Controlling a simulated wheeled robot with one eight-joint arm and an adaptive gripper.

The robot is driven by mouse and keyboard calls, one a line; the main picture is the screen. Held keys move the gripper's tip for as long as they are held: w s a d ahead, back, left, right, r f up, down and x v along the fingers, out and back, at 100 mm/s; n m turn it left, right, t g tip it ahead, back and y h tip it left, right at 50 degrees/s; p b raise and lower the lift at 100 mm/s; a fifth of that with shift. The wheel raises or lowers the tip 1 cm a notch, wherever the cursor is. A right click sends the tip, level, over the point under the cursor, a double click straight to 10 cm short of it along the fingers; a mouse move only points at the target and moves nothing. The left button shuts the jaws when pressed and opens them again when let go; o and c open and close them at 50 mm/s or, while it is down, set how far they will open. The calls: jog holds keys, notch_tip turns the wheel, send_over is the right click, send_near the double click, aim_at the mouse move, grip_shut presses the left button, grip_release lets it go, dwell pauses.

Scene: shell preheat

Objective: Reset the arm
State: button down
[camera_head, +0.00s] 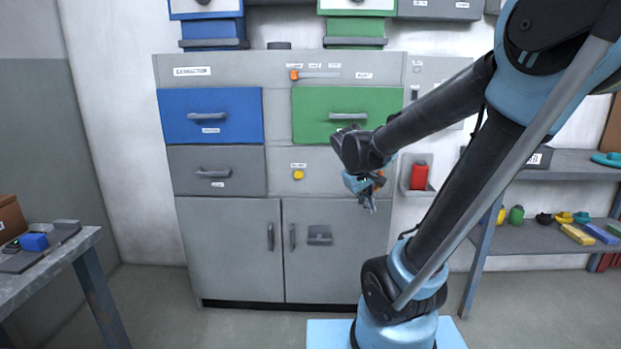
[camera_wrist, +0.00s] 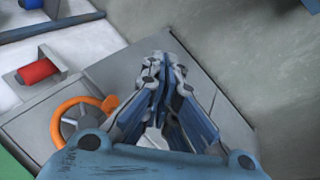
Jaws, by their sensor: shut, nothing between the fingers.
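My gripper (camera_head: 370,204) hangs in front of the grey cabinet (camera_head: 230,240), below the green drawer (camera_head: 310,105) and right of the yellow button (camera_head: 298,175). It points downward. In the wrist view my gripper (camera_wrist: 163,62) has its fingertips together with nothing between them. An orange ring-shaped part (camera_wrist: 68,106) shows left of the fingers in the wrist view. My arm rises from its base at the lower right and bends back toward the cabinet.
The cabinet also has a blue drawer (camera_head: 211,128) and a grey drawer (camera_head: 190,160). A red cylinder (camera_head: 419,176) sits in a wall holder. Shelves (camera_head: 580,165) with small items stand at right. A table (camera_head: 40,265) with a blue block stands at left. The floor between is clear.

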jog(key=s+f+m+y, duration=0.2)
jog(key=s+f, duration=0.1)
jog(key=s, duration=0.5)
jog(key=s+d+f+m+g+y, duration=0.1)
jog(key=s+f+m, duration=0.2)
jog(key=s, duration=0.6)
jog(key=shift+f+y, duration=0.4)
jog(key=shift+f, duration=0.1)
jog(key=shift+w+f, duration=0.2)
jog(key=shift+w, duration=0.3)
